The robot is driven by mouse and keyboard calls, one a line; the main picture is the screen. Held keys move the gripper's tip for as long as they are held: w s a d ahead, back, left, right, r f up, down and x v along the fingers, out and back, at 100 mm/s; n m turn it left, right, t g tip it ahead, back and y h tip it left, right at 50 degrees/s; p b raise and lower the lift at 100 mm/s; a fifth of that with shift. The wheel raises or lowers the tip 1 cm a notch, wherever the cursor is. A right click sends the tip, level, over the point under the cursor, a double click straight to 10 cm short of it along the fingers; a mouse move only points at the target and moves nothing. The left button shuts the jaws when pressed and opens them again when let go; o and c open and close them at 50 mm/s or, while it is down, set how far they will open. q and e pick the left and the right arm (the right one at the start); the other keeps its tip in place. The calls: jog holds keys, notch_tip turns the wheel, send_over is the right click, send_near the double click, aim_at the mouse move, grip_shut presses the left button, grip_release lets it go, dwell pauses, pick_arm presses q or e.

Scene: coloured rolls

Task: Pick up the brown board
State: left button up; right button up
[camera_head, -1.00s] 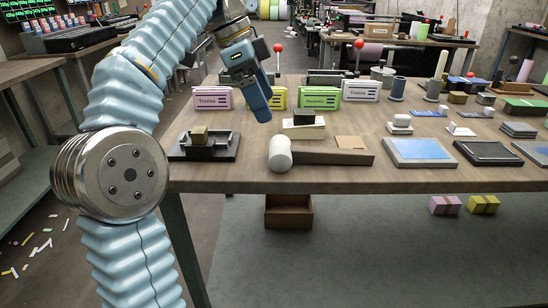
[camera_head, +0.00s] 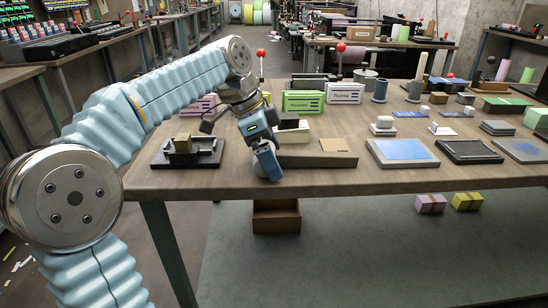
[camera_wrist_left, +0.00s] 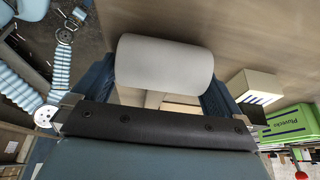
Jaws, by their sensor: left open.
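In the left wrist view a white roll (camera_wrist_left: 165,65) shows between my open blue fingers, beyond the dark palm bar. I cannot tell if the fingers touch it. The roll is hidden in the head view. My right gripper is not in view.
The workbench (camera_head: 345,182) is bare along its front edge. Green boxes (camera_head: 303,101) stand behind. A blue-topped tray (camera_head: 402,150) lies to the right of the board.

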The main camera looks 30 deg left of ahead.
pick_arm(q)
jog(key=c, duration=1.1)
jog(key=shift+o, duration=0.2)
jog(key=shift+r, duration=0.15)
